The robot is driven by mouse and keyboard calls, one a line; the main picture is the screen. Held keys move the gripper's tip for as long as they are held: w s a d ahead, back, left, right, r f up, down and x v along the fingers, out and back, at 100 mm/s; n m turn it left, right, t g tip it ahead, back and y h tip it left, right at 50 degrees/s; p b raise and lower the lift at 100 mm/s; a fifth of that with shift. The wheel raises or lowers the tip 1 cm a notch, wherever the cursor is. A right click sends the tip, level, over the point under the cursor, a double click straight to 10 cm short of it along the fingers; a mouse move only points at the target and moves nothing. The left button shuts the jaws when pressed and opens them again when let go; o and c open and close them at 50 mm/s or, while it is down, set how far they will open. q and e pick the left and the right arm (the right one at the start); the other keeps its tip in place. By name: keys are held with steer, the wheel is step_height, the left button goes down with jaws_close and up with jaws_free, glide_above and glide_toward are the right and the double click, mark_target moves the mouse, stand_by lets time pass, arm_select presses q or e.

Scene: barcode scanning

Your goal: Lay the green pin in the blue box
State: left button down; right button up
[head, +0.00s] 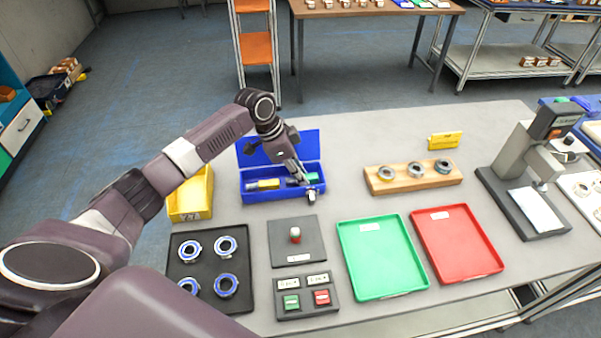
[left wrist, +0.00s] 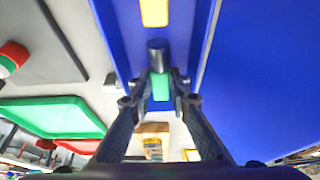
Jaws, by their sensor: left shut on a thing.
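The blue box (head: 284,195) stands open at the back of the table, its lid raised behind it. My left gripper (head: 306,181) reaches down into its right part. In the left wrist view, the left gripper (left wrist: 160,84) is shut on the green pin (left wrist: 160,90), which has a dark end. The green pin (head: 312,177) is in or just above the box; whether it touches the floor I cannot tell. A yellow pin (head: 265,184) lies in the box to the left, and it also shows in the left wrist view (left wrist: 154,12). My right gripper is not in view.
A yellow bin (head: 190,196) stands left of the box. In front are a black tray with blue-rimmed rings (head: 243,285), a plate with a red-and-green cylinder (head: 283,257), a green tray (head: 382,260) and a red tray (head: 456,245). A wooden ring rack (head: 400,184) stands right.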

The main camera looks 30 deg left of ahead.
arm_select(q)
steer(key=shift+f, duration=0.25)
steer(key=c, duration=2.1)
jaws_free()
steer(key=shift+r, duration=0.45)
steer(key=b+v, duration=0.2)
steer(key=v, duration=0.9)
steer(key=shift+r, duration=0.4)
